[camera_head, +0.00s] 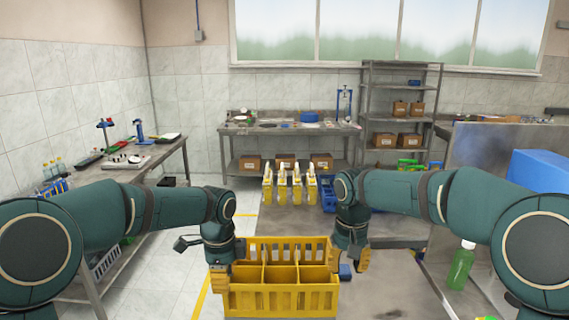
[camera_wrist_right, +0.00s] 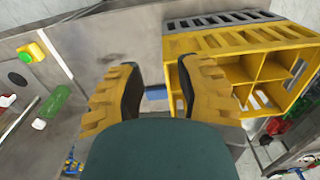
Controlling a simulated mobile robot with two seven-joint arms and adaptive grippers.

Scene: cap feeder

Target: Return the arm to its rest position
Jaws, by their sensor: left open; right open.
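My left arm (camera_head: 90,215) and my right arm (camera_head: 450,200) both reach forward over the work area in the head view. My left gripper (camera_head: 219,278) points down at the left side of the yellow crate (camera_head: 282,301). My right gripper (camera_head: 350,258) points down near the crate's right back corner. In the right wrist view its two yellow fingers (camera_wrist_right: 158,85) stand wide apart with nothing between them. The yellow crate also shows there (camera_wrist_right: 270,52), to the right of the fingers. Its visible compartments look empty.
A small blue object (camera_head: 346,272) lies on the metal table (camera_head: 385,290) right of the crate. Several yellow-and-white items (camera_head: 283,188) stand behind the crate beside a blue bin (camera_head: 328,196). A green bottle (camera_head: 460,268) stands at the right. The table's front right is mostly clear.

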